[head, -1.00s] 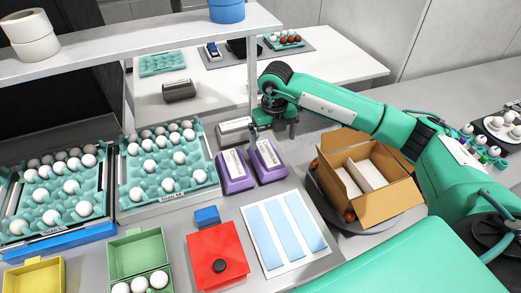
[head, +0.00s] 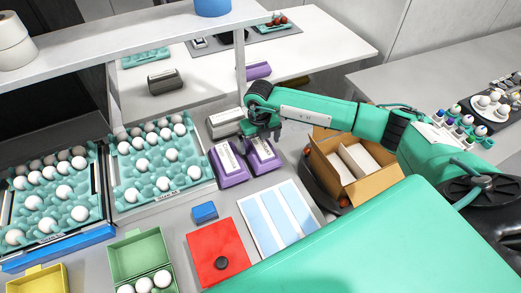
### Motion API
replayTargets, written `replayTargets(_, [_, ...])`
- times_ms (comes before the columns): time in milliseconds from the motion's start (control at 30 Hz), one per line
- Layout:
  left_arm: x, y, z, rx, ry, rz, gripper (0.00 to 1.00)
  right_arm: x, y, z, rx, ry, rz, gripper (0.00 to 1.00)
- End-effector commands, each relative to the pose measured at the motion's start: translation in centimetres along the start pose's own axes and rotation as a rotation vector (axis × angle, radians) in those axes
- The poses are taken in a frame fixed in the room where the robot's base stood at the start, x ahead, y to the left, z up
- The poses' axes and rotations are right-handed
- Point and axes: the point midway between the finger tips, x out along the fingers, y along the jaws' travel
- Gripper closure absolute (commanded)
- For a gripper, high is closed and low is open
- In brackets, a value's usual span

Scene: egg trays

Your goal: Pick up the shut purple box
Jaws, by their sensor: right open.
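Two shut purple boxes with white labels lie side by side on the near table, the left one (head: 229,171) and the right one (head: 262,160). My right gripper (head: 263,137) is open, pointing down at the far end of the right purple box. Its fingers overlap that end in the picture; I cannot tell whether they touch it. Another purple box (head: 257,70) lies on the back table. My left gripper is not in view.
A grey carton (head: 225,122) stands just behind the purple boxes. Teal egg trays (head: 125,178) are at left, and an open cardboard box (head: 378,185) is at right. A shelf post (head: 240,75) rises close to my right gripper.

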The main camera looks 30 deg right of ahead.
Motion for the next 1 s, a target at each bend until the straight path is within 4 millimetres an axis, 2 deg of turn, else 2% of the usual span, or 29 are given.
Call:
replayTargets(33, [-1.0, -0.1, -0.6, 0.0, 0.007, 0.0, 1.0, 0.2, 0.0, -0.2, 0.0, 0.005, -0.001, 0.0])
replayTargets(100, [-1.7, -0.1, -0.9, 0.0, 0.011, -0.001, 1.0, 1.1, -0.1, -0.4, 0.001, 0.006, 0.0, 0.0])
replayTargets(300, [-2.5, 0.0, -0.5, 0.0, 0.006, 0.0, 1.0, 3.7, -0.1, -0.4, 0.001, 0.004, 0.0, 0.0])
replayTargets(567, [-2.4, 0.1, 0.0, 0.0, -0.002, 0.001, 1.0, 4.2, -0.1, -0.3, 0.0, 0.001, 0.0, 0.0])
replayTargets(733, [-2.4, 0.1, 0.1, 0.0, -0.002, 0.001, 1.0, 4.1, -0.2, -0.3, 0.0, 0.001, 0.0, 0.29])
replayTargets(1000, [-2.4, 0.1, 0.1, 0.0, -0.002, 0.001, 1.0, 4.0, -0.2, -0.2, 0.0, 0.0, 0.001, 0.29])
